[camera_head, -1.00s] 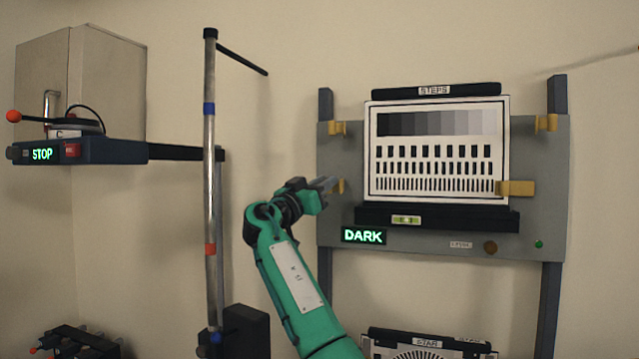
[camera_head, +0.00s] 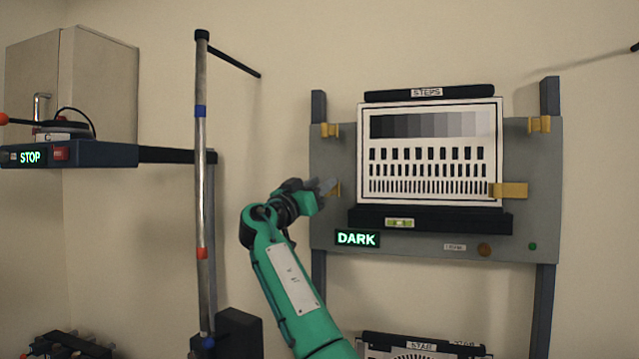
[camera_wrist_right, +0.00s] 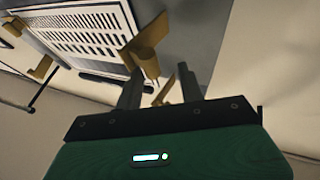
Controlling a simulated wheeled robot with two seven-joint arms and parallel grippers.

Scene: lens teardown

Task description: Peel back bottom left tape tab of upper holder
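The upper holder (camera_head: 535,180) is a grey board on two dark posts, carrying the STEPS chart (camera_head: 430,192). Its bottom left tape tab (camera_head: 334,190) is yellow; it stands beside the chart's left edge, not lying over the chart, partly hidden by my gripper. The bottom right tab (camera_head: 510,190) lies across the chart's right edge. My right gripper (camera_head: 322,187) is at the bottom left tab. In the right wrist view its fingers (camera_wrist_right: 160,88) are apart, with a yellow tab (camera_wrist_right: 163,92) showing in the gap; contact cannot be told. My left gripper is out of view.
Upper tabs (camera_head: 330,130) (camera_head: 540,124) stand off the chart. A black ledge (camera_head: 450,221) runs below it, with a DARK sign (camera_head: 357,239) at lower left. A striped pole (camera_head: 201,180) stands left of my arm. A STAR chart (camera_head: 420,350) is below.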

